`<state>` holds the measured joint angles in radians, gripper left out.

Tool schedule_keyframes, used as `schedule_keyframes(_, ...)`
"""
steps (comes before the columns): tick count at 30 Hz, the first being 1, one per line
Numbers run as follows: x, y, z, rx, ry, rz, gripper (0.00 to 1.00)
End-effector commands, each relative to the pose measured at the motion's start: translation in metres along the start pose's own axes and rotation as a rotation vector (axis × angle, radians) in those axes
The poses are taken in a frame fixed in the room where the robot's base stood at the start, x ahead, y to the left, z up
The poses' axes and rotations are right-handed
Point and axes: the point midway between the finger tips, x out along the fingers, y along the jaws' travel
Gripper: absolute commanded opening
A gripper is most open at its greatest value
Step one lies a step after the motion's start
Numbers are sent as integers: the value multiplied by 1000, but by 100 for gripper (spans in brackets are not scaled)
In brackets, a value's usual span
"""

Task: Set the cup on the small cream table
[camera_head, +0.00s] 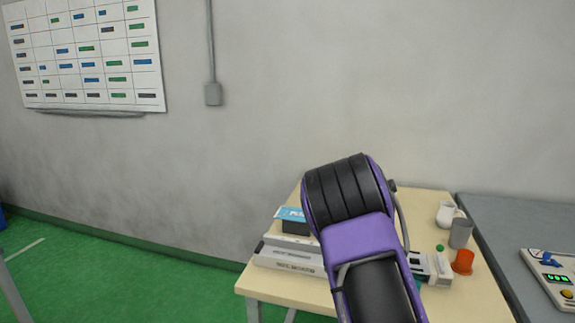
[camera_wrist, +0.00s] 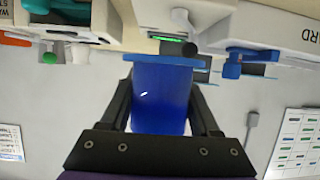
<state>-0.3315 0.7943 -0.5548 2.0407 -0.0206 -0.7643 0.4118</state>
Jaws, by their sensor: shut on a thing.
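My gripper (camera_wrist: 160,108) is shut on a blue cup (camera_wrist: 160,100) in the wrist view, with one dark finger on each side of it. The wrist picture looks upside down, with the wall chart at the lower right. In the head view my purple and black arm reaches over a cream table (camera_head: 425,207) and hides its middle. My gripper and the blue cup are hidden behind the arm there. I cannot tell the cup's height above any surface.
On the table's right stand a white mug (camera_head: 446,213), a grey cup (camera_head: 460,233) and an orange cup (camera_head: 463,261). White boxes (camera_head: 288,258) lie at its left. A grey table (camera_head: 520,225) with a device (camera_head: 552,272) adjoins at right. The table's front-left corner looks bare.

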Motion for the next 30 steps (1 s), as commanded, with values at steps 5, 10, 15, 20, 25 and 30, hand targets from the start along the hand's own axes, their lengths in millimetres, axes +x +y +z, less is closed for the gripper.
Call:
schedule_keyframes(5,-59,-42,34,-38,-2,-107,5)
schedule_keyframes(10,-98,-64,52,-59,0,-172,5)
schedule_keyframes(15,-126,-77,66,-75,2,-219,5)
schedule_keyframes(20,-116,-76,81,-74,3,-214,5)
schedule_keyframes(25,-112,-76,90,-73,3,-213,5)
schedule_keyframes(30,-111,-76,90,-73,3,-213,5)
